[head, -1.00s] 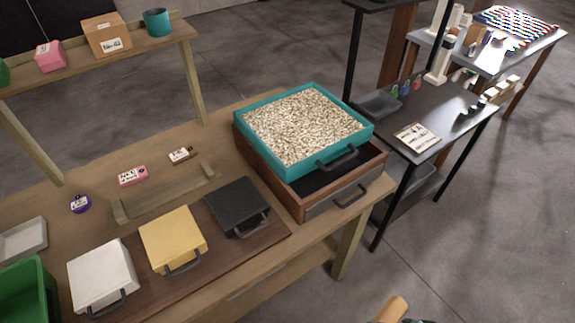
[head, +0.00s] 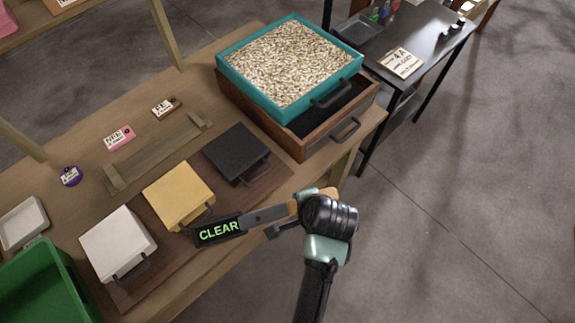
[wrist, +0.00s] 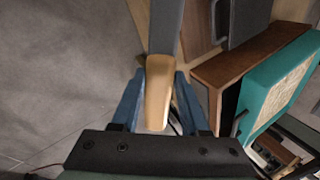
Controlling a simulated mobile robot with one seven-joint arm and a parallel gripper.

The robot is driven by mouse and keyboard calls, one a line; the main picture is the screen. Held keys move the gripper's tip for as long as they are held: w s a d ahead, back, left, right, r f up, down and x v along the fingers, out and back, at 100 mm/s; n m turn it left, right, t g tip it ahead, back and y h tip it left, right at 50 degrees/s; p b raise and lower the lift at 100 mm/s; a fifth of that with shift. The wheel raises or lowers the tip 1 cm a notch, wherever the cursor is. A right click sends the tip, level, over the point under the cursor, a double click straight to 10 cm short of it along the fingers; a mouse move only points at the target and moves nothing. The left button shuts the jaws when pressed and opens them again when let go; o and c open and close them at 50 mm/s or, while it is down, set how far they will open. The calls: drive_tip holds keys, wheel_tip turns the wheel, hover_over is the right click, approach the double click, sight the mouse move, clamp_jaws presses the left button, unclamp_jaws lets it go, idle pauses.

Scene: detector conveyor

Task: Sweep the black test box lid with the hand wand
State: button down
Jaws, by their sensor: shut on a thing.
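The black test box (head: 236,152) sits on a dark brown board, its lid facing up and its handle toward the front. It shows partly at the top of the wrist view (wrist: 248,18). My gripper (head: 298,207) is shut on the wooden handle of the hand wand (head: 265,215); the handle also shows between the fingers in the wrist view (wrist: 158,95). The wand points left, its end near the yellow box's front handle, and its display reads CLEAR in green. The wand is in front of the black box and apart from its lid.
A yellow box (head: 178,193) and a white box (head: 117,243) stand left of the black one. A teal tray of pale pellets (head: 347,68) sits on a wooden drawer unit (head: 305,145) to the right. A green bin (head: 75,275) is at the lower left.

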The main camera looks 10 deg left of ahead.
drive_tip(key=m, duration=0.1)
drive_tip(key=w+r+m+h+p, duration=0.1)
drive_tip(key=m, duration=0.1)
drive_tip(key=shift+w+a+r+m+t+h, duration=0.1)
drive_tip(key=shift+a+m+t+h, duration=0.2)
drive_tip(key=shift+a, duration=0.05)
drive_tip(key=w+a+r+m+g+h+p, duration=0.1)
drive_tip(key=w+a+r+m+h+p, duration=0.2)
drive_tip(key=m, duration=0.6)
drive_tip(key=shift+m+h, duration=0.3)
drive_tip(key=shift+h, duration=0.2)
drive_tip(key=shift+s+a+f+b, duration=0.75)
drive_tip(key=shift+s+a+f, duration=0.2)
drive_tip(key=shift+s+f, duration=0.25)
drive_tip(key=shift+s+a+f+b, duration=0.75)
drive_tip(key=shift+s+a+f, duration=0.2)
drive_tip(key=shift+s+f, duration=0.15)
drive_tip(key=shift+w+d+f+b, duration=0.1)
drive_tip(key=shift+w+d+b, duration=0.5)
drive_tip(key=shift+w+d, duration=0.55)
drive_tip(key=shift+w+a, duration=0.1)
idle(1.4)
wheel_tip(320, 180, up, 6)
drive_tip(key=p, duration=0.5)
